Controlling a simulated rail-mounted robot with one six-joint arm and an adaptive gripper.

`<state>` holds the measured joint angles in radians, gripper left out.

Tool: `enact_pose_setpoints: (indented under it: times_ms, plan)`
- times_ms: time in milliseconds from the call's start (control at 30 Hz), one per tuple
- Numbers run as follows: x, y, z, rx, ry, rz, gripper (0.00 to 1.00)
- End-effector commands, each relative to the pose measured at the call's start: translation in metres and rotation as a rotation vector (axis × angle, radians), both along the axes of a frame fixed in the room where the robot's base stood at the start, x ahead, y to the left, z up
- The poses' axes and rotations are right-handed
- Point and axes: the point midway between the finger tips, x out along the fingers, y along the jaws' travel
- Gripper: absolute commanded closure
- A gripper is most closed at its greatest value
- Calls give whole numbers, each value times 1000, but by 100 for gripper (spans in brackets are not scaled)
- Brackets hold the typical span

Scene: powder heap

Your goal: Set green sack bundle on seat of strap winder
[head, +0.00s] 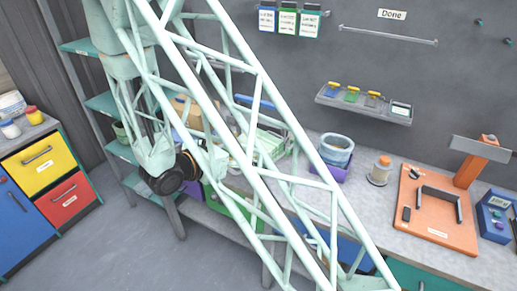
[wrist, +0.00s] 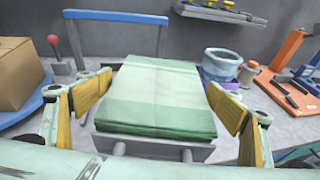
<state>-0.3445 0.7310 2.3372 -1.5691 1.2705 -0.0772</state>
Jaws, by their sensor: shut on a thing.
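The green sack bundle (wrist: 160,95) is a flat stack, pale on top with darker green folded edges. A grey metal plate (wrist: 152,149) with two round pegs shows directly under the near edge of the bundle. I cannot tell whether the bundle rests on it. A blue upright frame (wrist: 115,15) stands behind the bundle, with a red-knobbed lever (wrist: 54,42) to its left; these look like the strap winder. In the head view my lattice arm covers much of this area.
A cardboard box (wrist: 18,75) stands close on the left. To the right are a blue-grey ring-shaped tub (head: 336,149), a jar (head: 380,170) and an orange board (head: 435,220) with a black handle. A wall shelf (head: 364,104) hangs above the bench.

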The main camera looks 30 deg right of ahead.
Motion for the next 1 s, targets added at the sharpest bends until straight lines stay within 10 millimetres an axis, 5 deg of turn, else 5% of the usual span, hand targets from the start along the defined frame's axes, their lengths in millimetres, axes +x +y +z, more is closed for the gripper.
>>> enact_pose_setpoints:
  times_ms: [400, 1000]
  plan:
    - [45, 44, -10, 0, -1, 210, 34]
    - [50, 40, -10, -1, -1, 215, 34]
